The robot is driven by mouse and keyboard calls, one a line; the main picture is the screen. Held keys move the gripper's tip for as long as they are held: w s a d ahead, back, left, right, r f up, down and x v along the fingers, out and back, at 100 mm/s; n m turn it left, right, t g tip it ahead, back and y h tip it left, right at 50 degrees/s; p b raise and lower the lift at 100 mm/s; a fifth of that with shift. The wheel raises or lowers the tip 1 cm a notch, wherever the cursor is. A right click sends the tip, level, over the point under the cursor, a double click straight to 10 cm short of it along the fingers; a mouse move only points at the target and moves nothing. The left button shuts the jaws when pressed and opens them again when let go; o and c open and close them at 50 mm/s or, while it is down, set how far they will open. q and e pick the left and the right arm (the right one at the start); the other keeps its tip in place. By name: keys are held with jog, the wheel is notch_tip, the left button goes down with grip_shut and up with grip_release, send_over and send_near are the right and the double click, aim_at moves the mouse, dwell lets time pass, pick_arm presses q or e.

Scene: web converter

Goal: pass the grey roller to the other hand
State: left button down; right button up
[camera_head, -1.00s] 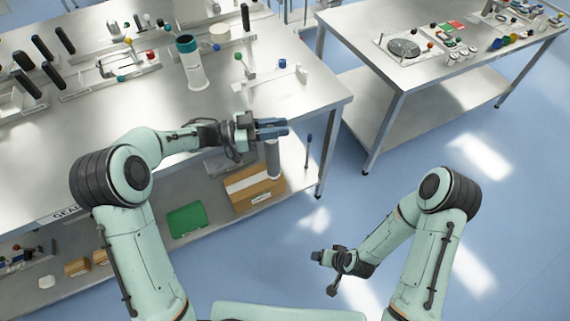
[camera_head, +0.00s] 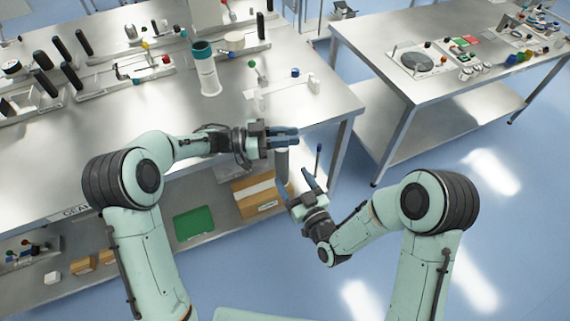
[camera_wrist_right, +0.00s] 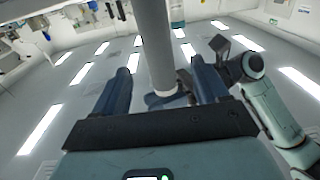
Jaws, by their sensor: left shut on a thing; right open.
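The grey roller (camera_head: 282,163) hangs upright below my left gripper (camera_head: 297,136), which is shut on its upper part, just off the front edge of the workbench. My right gripper (camera_head: 292,178) is open, just below the left one, with its fingers pointing up toward the roller. In the right wrist view, the roller (camera_wrist_right: 154,45) runs down between the two blue fingers of my right gripper (camera_wrist_right: 160,80). These fingers stand apart on either side of it, with gaps showing. How deep the roller sits between them is hard to tell.
The steel workbench (camera_head: 130,130) holds black-handled tools, a white cylinder with a dark green top (camera_head: 206,70) and small fixtures. Its lower shelf carries a cardboard box (camera_head: 256,195) and a green tray (camera_head: 194,223). A second table (camera_head: 400,35) stands at right, with open floor between.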

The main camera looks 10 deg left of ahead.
aim_at(278, 154)
jog(key=x, duration=1)
jog(key=c, duration=1.2)
pick_arm(q)
jog(key=c, duration=0.9)
grip_release()
pick_arm(e)
jog(key=shift+c, duration=0.3)
